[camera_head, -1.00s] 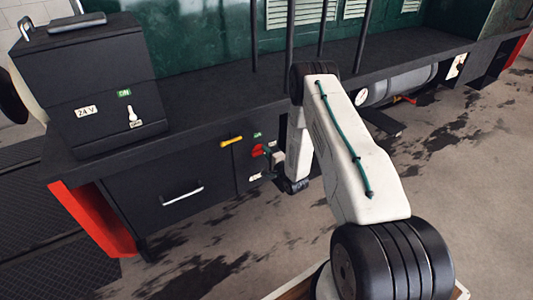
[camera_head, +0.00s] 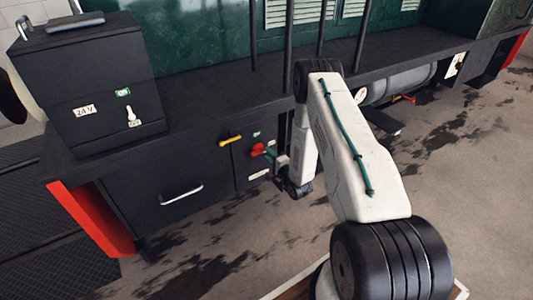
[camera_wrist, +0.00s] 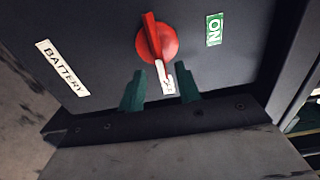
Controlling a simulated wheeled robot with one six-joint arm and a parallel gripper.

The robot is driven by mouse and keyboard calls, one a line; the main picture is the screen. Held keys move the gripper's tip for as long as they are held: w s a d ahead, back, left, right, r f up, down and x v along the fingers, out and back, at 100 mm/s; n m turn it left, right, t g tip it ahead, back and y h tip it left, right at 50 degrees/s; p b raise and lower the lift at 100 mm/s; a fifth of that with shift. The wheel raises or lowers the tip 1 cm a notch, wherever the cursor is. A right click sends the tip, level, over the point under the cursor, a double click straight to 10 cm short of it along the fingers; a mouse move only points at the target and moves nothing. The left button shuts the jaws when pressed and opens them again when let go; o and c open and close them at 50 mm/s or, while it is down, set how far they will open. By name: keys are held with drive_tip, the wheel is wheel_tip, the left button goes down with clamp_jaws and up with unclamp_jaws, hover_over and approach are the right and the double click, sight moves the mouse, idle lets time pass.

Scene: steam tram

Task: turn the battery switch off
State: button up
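The battery switch is a red rotary knob (camera_head: 257,149) on the black front panel, right of a yellow handle. In the wrist view the knob (camera_wrist: 157,40) has a raised red bar and a white tip, which points down at a small white label whose text is hard to read. A green ON label (camera_wrist: 214,30) lies to its right and a white BATTERY label (camera_wrist: 62,68) to its left. My gripper (camera_wrist: 160,71) is open, its two green fingers spread either side of the white tip. I cannot tell whether they touch it.
A yellow handle (camera_head: 230,141) and a drawer with a silver handle (camera_head: 181,195) sit left of the switch. A black box (camera_head: 95,85) marked 24 V, with its own white lever, stands on the ledge. Black upright posts and a grey cylinder (camera_head: 398,82) are nearby.

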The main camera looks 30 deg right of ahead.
drive_tip(key=shift+s, duration=2.4)
